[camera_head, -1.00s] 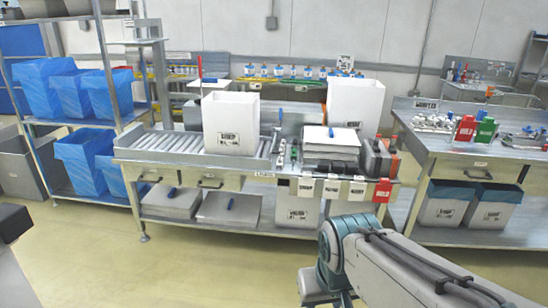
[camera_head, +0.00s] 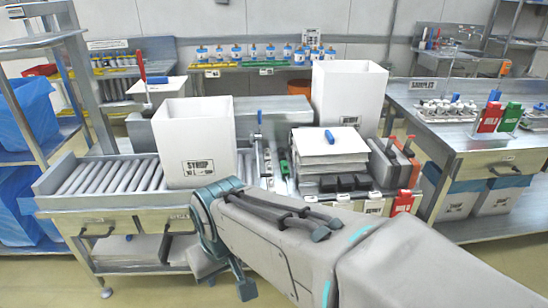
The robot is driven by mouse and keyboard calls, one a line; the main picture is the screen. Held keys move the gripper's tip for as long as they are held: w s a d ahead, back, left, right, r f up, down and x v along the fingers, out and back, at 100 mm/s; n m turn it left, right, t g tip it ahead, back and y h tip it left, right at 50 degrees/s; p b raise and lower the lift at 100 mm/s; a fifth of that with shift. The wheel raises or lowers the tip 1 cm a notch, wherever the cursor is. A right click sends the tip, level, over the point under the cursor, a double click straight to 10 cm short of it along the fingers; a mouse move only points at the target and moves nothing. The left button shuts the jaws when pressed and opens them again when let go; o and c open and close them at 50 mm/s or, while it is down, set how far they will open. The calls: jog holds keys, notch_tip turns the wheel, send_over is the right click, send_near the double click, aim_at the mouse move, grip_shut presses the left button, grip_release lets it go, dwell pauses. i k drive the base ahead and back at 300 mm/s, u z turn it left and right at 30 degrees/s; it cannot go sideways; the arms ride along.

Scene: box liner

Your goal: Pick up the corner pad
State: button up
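I cannot single out the corner pad for certain. Several small dark blocks (camera_head: 346,183) sit in a row at the bench's front edge, below a stack of white sheets (camera_head: 328,150); they may be pads, but they are too small to tell. A tall white box (camera_head: 195,140) with a printed label stands upright on the roller conveyor (camera_head: 105,183). A second white box (camera_head: 347,97) stands behind the stack. My arm reaches in from the lower right and bends in front of the bench.
Dark upright pieces with orange parts (camera_head: 393,160) stand right of the stack. A side bench (camera_head: 455,140) with red and green containers is at the right. Floor shows between the benches and at the lower left.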

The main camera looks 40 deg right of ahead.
aim_at(328, 182)
jog(key=z, duration=0.75)
jog(key=i, duration=1.45)
jog(key=z, duration=0.95)
